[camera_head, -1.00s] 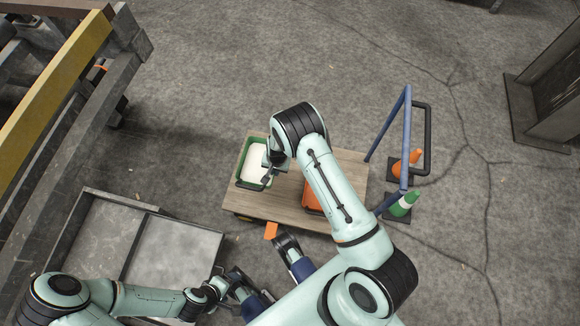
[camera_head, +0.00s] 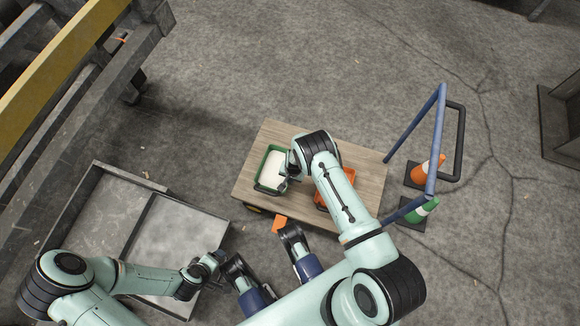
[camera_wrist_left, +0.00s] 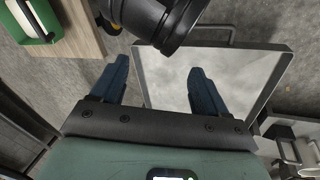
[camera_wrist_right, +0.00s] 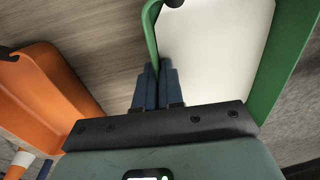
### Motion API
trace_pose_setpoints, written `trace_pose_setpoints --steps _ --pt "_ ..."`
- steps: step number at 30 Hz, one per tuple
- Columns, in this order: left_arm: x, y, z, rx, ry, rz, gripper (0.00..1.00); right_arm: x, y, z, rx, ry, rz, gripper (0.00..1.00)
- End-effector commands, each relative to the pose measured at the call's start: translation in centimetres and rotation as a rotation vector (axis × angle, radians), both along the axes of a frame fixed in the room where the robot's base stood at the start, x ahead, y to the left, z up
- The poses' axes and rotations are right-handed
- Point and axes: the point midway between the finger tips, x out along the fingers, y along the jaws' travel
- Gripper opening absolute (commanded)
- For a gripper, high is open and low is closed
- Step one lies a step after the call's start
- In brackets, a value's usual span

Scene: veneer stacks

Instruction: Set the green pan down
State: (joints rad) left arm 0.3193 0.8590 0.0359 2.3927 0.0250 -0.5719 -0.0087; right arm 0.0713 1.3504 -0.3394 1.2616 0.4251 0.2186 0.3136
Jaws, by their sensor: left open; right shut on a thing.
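The green pan (camera_head: 263,186) has a whitish inside. It is over the left part of the cart's wooden top (camera_head: 370,168); I cannot tell whether it touches the wood. My right wrist covers the pan's right edge in the head view. My left gripper (camera_wrist_left: 158,88) is open and empty. A corner of the pan (camera_wrist_left: 28,18) also shows at the top left of the left wrist view.
An orange container (camera_head: 347,183) stands on the cart right of the pan, partly behind my right arm. A blue handle frame (camera_head: 437,130) and two cones (camera_head: 428,166) are at the cart's right end. A grey metal tray (camera_head: 172,226) lies at lower left. Wood shows bare behind the pan.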

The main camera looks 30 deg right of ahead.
Motion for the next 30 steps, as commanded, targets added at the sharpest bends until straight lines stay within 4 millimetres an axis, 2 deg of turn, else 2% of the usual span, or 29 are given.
trace_pose_setpoints --steps 1,4,17,18,20,30 --pt "0.4 0.2 -0.6 0.006 -0.009 0.005 0.74 -0.1 0.0 -1.2 0.0 0.001 0.0 0.0" --pt "1.2 0.7 -1.1 0.016 -0.03 0.013 0.74 -0.1 0.1 -2.6 0.001 0.002 0.001 0.0" --pt "1.3 0.9 -1.4 0.02 -0.031 0.017 0.74 0.0 0.0 -3.0 0.0 0.0 0.0 0.0" --pt "1.3 0.9 -1.4 0.02 -0.031 0.017 0.74 -0.1 0.0 -3.0 0.0 0.001 0.0 0.17" --pt "1.3 0.9 -1.4 0.02 -0.031 0.017 0.74 -0.1 0.0 -2.9 0.0 0.001 0.001 0.33" --pt "1.4 0.8 -1.0 0.019 -0.034 0.016 0.74 -0.1 0.0 -2.7 0.0 0.001 0.001 0.33"
